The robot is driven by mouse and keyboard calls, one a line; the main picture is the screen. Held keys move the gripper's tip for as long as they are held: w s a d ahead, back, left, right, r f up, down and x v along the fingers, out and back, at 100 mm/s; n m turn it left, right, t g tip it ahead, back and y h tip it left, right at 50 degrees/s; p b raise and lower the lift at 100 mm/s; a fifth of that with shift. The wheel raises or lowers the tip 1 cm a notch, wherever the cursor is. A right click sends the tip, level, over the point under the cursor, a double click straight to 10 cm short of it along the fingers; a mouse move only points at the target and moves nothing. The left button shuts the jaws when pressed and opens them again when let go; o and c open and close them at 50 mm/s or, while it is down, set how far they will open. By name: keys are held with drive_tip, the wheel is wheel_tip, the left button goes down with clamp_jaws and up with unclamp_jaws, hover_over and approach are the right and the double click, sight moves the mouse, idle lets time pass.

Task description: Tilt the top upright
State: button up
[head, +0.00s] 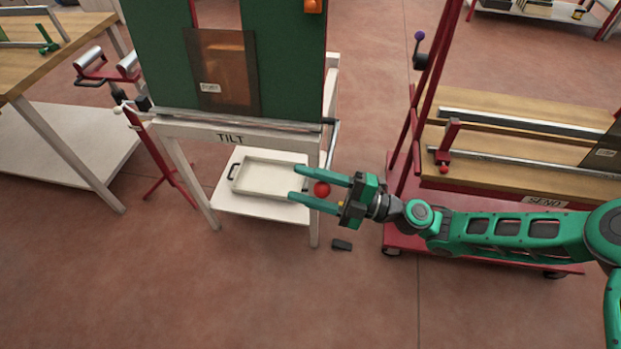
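The green top (161,58) of the stand marked TILT stands steeply raised, close to upright, above the white frame (190,131). A brown glass pane (232,69) with a small label leans on it, above the metal rail at its lower edge. A metal lever (331,148) hangs down at the stand's right side and ends in a red ball knob (322,189). My gripper (297,184) is open, reaching in from the right. The knob shows between its two fingers, near their middle; I cannot tell whether they touch it.
A white tray (240,190) lies on the stand's low shelf. A red cart marked SEND (400,235) stands to the right, under my arm. A wooden bench (40,62) and red roller stand (158,160) are left.

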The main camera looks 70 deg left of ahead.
drive_tip(key=shift+w, duration=0.1)
drive_tip(key=v, duration=1)
drive_tip(key=shift+w+d, duration=0.25)
drive_tip(key=shift+f, duration=0.1)
